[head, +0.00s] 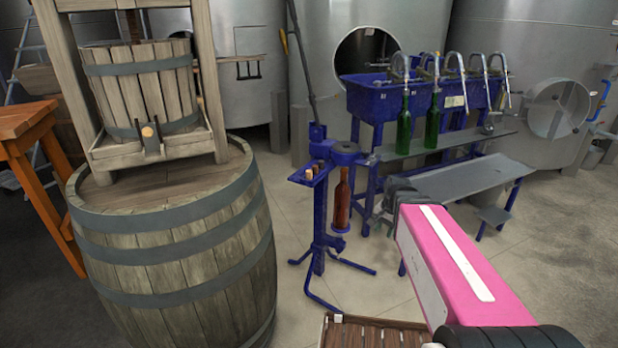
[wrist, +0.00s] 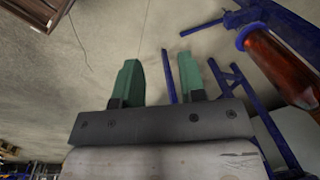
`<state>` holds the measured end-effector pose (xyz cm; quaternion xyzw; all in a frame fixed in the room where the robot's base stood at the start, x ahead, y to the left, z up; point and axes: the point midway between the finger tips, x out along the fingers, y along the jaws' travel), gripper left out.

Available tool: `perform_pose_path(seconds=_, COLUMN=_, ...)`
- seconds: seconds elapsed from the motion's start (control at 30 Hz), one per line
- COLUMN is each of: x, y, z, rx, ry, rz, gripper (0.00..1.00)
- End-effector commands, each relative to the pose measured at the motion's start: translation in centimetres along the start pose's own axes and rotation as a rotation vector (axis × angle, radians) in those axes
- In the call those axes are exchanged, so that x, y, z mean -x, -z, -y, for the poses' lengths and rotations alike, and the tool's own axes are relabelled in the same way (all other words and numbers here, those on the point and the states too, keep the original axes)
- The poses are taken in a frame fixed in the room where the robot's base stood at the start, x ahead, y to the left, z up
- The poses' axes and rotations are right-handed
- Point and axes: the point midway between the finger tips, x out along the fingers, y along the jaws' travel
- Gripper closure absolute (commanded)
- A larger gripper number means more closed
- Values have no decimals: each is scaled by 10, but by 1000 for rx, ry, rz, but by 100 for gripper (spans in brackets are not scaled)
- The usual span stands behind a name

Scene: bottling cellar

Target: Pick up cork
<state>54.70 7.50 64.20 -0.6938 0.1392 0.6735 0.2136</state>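Small tan corks (head: 309,174) stand on the little blue shelf at the left of the blue corking stand (head: 319,215) in the head view. They are too small to tell apart clearly. My gripper (head: 382,208) is in front and to the right of the stand in the head view, apart from the corks. In the wrist view, my gripper (wrist: 160,80) has its two green fingers spread with nothing between them, only floor and blue stand legs behind. No cork is clearly visible in the wrist view.
A brown bottle (head: 342,200) stands upright in the corker, and it shows at the right of the wrist view (wrist: 280,62). A large barrel (head: 175,250) is left. A wooden crate (head: 375,322) is in front. A grey bench (head: 470,182) and blue filler (head: 390,97) stand behind.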

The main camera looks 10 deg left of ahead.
Motion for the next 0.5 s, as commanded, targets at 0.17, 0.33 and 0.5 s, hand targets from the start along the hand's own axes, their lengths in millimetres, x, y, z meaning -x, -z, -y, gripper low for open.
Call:
perform_pose_path(seconds=0.17, x=48, y=8, z=76, rx=-307, ry=70, rz=22, gripper=63)
perform_pose_path(seconds=0.33, x=98, y=2, z=142, rx=-599, ry=122, rz=74, gripper=63)
perform_pose_path(seconds=0.5, x=153, y=-14, z=204, rx=-881, ry=153, rz=148, gripper=63)
